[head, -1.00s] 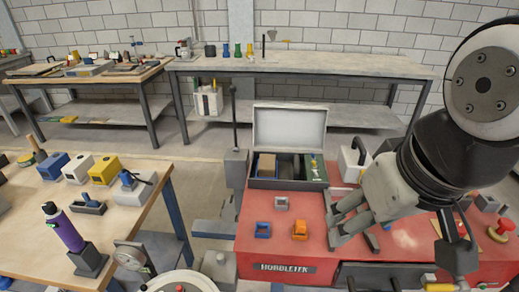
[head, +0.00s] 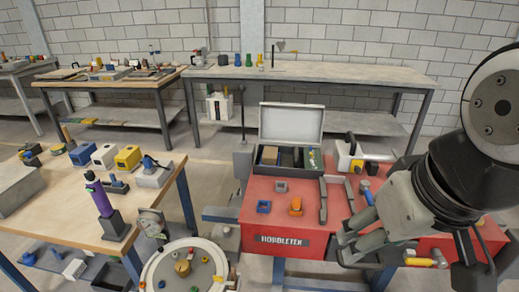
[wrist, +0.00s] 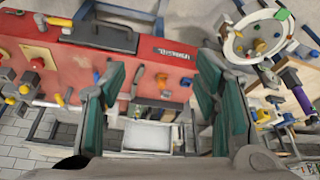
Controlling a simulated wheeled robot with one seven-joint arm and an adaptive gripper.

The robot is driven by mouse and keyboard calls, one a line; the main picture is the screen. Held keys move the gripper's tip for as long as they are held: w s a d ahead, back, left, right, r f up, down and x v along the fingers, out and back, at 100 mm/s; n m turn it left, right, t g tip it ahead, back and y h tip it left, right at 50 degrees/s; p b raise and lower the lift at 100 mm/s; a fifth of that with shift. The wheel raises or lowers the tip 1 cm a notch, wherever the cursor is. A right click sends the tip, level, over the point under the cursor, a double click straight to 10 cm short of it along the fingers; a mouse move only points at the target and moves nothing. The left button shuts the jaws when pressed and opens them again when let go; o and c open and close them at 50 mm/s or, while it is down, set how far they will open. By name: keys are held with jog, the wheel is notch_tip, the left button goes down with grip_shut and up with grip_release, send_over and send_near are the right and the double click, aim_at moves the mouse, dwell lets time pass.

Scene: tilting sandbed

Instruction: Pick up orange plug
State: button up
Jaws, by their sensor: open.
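The orange plug (head: 296,206) is a small orange piece on the red bench top, near its front edge. In the wrist view it is a small orange spot (wrist: 161,80) between my two fingers and well beyond them. My gripper (head: 346,240) is open and empty, to the right of the plug and lower in the head view, by the front edge of the bench. It does not touch the plug. The wrist view shows my gripper's fingers (wrist: 162,95) spread wide.
A blue square piece (head: 264,207) and a grey one (head: 281,186) lie near the plug. Two grey bars lie to its right. An open case (head: 290,135) stands behind. A round tray (head: 185,270) and a wooden table (head: 150,197) are at left.

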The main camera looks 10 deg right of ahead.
jog(key=shift+c, duration=1.2)
jog(key=s+d+f+n+g+h, duration=0.1)
jog(key=d+f+n+g+h, duration=0.2)
jog(key=d+f+g+h, duration=0.5)
jog(key=w+d+r+n+t+h+p, duration=0.1)
jog(key=w+d+r+n+t+h, duration=0.15)
jog(key=w+d+n+h, duration=0.45)
jog(key=w+a+f+n+t+h, duration=0.3)
jog(key=w+a+n+t, duration=0.1)
jog(key=w+n+t, duration=0.35)
jog(key=n+t+y, duration=1.1)
jog(key=n+y, duration=0.2)
jog(key=n, duration=0.3)
send_near(297, 203)
jog(key=shift+m, duration=0.25)
jog(key=x, duration=0.5)
jog(key=shift+w+d+r, duration=0.1)
jog(key=shift+w+r, duration=0.05)
jog(key=shift+x, duration=3)
